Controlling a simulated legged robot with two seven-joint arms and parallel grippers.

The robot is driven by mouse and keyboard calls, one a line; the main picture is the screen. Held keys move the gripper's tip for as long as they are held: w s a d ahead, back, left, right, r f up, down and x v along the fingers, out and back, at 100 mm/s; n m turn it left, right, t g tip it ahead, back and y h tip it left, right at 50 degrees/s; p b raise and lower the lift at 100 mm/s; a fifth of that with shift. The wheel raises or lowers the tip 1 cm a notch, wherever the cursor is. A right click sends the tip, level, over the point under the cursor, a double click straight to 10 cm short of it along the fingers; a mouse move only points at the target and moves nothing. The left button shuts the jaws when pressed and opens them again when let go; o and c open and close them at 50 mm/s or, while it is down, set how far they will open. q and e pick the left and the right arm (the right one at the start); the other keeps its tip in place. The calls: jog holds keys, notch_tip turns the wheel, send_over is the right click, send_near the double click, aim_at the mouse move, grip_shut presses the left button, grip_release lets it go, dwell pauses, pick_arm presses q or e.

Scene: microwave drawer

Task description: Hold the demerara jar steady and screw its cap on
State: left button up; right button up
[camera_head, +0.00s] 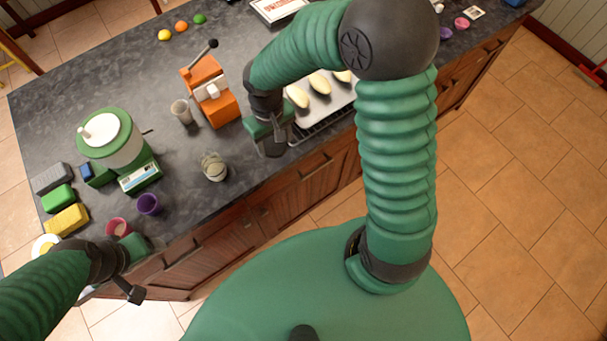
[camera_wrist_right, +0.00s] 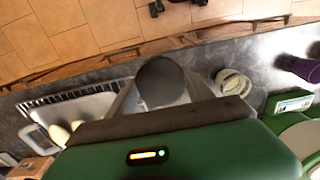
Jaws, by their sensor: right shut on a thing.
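The demerara jar (camera_head: 213,166) is a small glass jar standing on the dark counter near its front edge. It also shows in the right wrist view (camera_wrist_right: 233,82), upright with a pale rim and no cap on it. My right gripper (camera_head: 273,146) is to the right of the jar and apart from it. In the wrist view its fingers are shut on a dark round thing (camera_wrist_right: 160,82), which looks like the cap. My left gripper (camera_head: 135,272) is by the counter's front left edge, apart from the jar; its jaws are not clear.
An orange press (camera_head: 209,92) and a grey cup (camera_head: 181,111) stand behind the jar. A green-and-white appliance (camera_head: 120,150), purple cup (camera_head: 148,204) and red cup (camera_head: 118,228) are to its left. A tray of pale oblong things (camera_head: 320,106) lies to the right.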

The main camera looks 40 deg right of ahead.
jog(key=w+a+r, duration=0.3)
jog(key=w+a, duration=0.3)
jog(key=a, duration=0.1)
pick_arm(q)
jog(key=shift+a, duration=0.1)
pick_arm(e)
send_near(213, 166)
jog(key=w, duration=0.2)
jog(key=shift+w+f, duration=0.25)
jog(key=shift+w, duration=0.15)
notch_tip(213, 166, down, 4)
jog(key=shift+w+a+f, duration=0.1)
pick_arm(q)
jog(key=shift+c, duration=0.3)
